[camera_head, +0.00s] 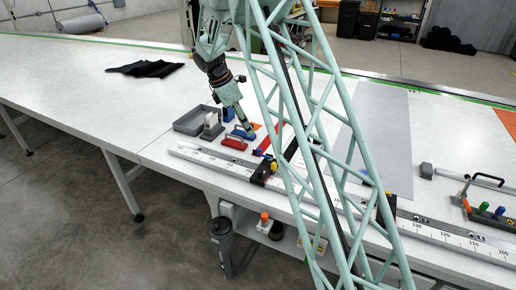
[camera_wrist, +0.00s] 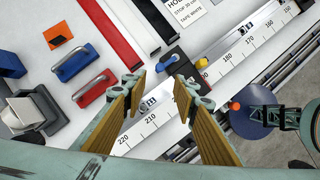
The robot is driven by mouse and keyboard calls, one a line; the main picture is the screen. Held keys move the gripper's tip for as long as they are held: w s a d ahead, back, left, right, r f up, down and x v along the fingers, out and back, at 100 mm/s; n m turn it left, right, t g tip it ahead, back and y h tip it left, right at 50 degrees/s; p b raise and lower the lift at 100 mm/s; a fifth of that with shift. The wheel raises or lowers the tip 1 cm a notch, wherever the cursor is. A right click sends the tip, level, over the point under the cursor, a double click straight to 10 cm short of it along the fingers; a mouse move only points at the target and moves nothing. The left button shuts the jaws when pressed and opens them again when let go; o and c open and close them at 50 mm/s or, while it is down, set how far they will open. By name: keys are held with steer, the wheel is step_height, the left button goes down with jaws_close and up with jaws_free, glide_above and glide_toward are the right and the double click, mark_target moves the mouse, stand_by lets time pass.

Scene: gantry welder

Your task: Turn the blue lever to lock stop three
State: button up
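A black stop block (camera_wrist: 188,68) sits across the scale rail, near the 190 to 200 marks in the wrist view. A blue lever (camera_wrist: 167,62) is at its upper left end and a yellow knob (camera_wrist: 202,63) at its right. I cannot read a stop number on it. In the head view the block (camera_head: 261,173) with its yellow knob is at the rail's near left part. My gripper (camera_wrist: 159,88) is open and empty, its fingers apart over the rail, just below and left of the blue lever. In the head view my gripper (camera_head: 246,131) hangs above the blue and red handled blocks.
Blue (camera_wrist: 75,62) and red (camera_wrist: 93,90) handled blocks lie left of the gripper. A grey tray (camera_head: 187,123) stands beside them. Red (camera_wrist: 112,32) and black bars lie behind the rail. Another stop (camera_head: 387,205) is further right; my lattice structure hides part of the rail.

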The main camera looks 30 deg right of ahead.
mark_target(259, 149)
steer(key=x, duration=1.3)
steer(key=shift+a, duration=0.1)
steer(key=shift+c, duration=0.6)
steer(key=c, duration=0.8)
